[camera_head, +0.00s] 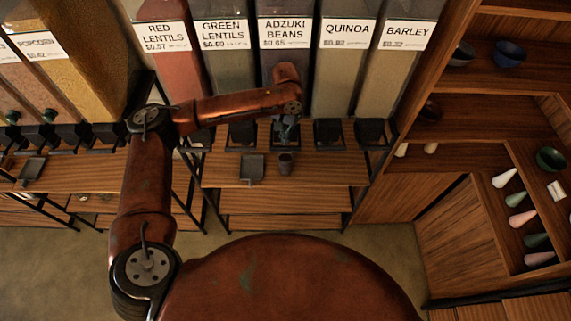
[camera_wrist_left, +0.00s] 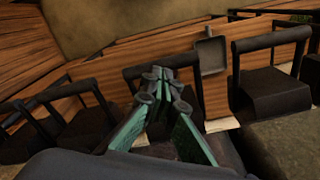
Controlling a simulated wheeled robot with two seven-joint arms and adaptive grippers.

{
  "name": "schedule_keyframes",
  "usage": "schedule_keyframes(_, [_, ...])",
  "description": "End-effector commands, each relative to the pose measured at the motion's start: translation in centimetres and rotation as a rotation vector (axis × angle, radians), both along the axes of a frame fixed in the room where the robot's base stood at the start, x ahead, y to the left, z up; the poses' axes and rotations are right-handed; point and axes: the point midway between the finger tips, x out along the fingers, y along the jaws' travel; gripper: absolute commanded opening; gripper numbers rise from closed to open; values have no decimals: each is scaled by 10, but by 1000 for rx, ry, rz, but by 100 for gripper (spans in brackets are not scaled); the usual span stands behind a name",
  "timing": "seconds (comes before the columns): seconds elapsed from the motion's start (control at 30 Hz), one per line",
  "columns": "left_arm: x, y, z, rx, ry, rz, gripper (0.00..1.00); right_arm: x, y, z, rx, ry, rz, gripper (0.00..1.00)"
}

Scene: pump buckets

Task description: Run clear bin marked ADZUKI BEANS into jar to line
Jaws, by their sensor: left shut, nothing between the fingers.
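The clear bin marked ADZUKI BEANS (camera_head: 285,52) stands in the middle of a row of bins and holds dark contents. My left gripper (camera_head: 286,130) is in front of its lower end and hides its outlet. In the left wrist view the green fingers of the gripper (camera_wrist_left: 162,76) meet at their tips, shut and empty. A small dark cup-like jar (camera_head: 285,163) stands on the wooden shelf just below the gripper. Its fill level and line are too small to tell. My right gripper is not in view.
Bins of red lentils (camera_head: 170,60), green lentils (camera_head: 224,62), quinoa (camera_head: 342,70) and barley (camera_head: 396,70) flank it. A dark square tray (camera_head: 251,168) lies left of the jar. Black outlet frames (camera_head: 327,132) crowd the space beside the gripper. Shelves with bowls (camera_head: 509,53) stand at right.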

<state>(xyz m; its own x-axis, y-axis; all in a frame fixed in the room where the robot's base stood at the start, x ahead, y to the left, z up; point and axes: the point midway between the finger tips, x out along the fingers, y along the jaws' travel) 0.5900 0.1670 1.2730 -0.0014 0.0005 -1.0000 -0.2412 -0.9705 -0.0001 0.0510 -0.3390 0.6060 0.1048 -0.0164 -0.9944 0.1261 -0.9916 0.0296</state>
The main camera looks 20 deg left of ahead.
Motion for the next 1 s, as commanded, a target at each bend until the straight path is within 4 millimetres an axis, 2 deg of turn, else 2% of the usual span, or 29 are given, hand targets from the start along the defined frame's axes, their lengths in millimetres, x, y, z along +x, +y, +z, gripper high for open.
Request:
schedule_keyframes(0.17, [1, 0, 8, 0, -2, 0, 0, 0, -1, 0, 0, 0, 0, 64])
schedule_keyframes(0.57, [0, 0, 48, -1, -2, 0, 0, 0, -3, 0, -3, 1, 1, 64])
schedule_keyframes(1.0, [0, 0, 50, 0, -1, 0, 0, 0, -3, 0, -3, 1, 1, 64])
